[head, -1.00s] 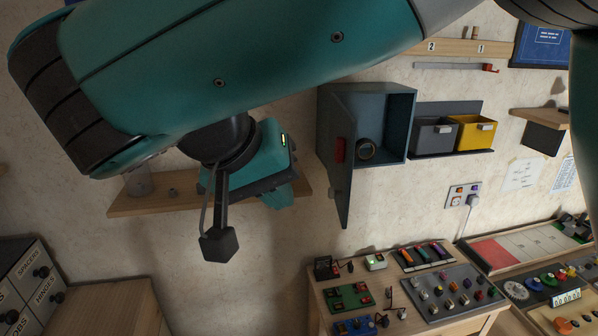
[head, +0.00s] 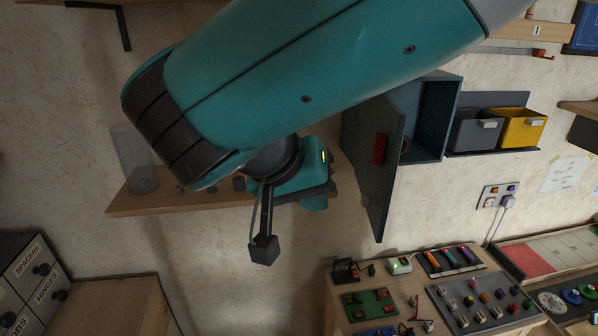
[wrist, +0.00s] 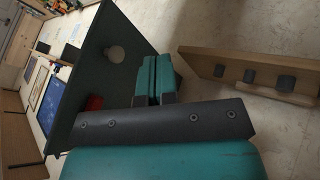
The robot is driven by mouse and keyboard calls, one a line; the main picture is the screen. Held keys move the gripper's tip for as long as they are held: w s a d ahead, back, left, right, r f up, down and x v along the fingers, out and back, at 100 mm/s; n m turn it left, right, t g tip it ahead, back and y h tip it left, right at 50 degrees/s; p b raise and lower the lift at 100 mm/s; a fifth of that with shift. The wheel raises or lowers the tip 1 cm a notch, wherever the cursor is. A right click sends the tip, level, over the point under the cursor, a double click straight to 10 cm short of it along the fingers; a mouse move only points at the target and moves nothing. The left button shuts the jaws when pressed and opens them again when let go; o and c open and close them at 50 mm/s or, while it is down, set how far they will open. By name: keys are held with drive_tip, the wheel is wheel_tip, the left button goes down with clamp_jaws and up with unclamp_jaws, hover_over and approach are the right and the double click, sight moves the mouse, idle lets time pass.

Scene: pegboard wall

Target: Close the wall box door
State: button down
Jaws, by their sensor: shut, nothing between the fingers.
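The wall box (head: 434,118) is a grey-blue open-fronted box on the pegboard wall in the head view, its upper part hidden by my arm. Its grey door (head: 377,190) is hinged at the left side and stands wide open, swung out from the wall. A red handle (head: 380,148) is on the door. My gripper (head: 318,203) is left of the door, apart from it in the head view. In the wrist view, its teal fingers (wrist: 156,72) are together and empty, beside the dark door panel (wrist: 100,75); I cannot tell whether they touch it.
A wooden shelf (head: 150,203) with small items is on the wall behind my gripper. Grey (head: 474,132) and yellow (head: 521,129) bins hang right of the box. A workbench (head: 334,310) with parts stands below. Labelled drawers (head: 32,270) are at lower left.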

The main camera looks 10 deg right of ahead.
drive_tip(key=shift+s+d+f+p, duration=0.15)
drive_tip(key=shift+d+p, duration=0.1)
drive_tip(key=shift+d, duration=0.55)
drive_tip(key=shift+w+d+f+p, duration=0.1)
drive_tip(key=shift+d+f+p, duration=0.1)
drive_tip(key=shift+d, duration=0.65)
drive_tip(key=shift+s+d+f+p, duration=0.15)
drive_tip(key=shift+d+p, duration=0.1)
drive_tip(key=shift+d, duration=0.55)
drive_tip(key=shift+w+d, duration=0.1)
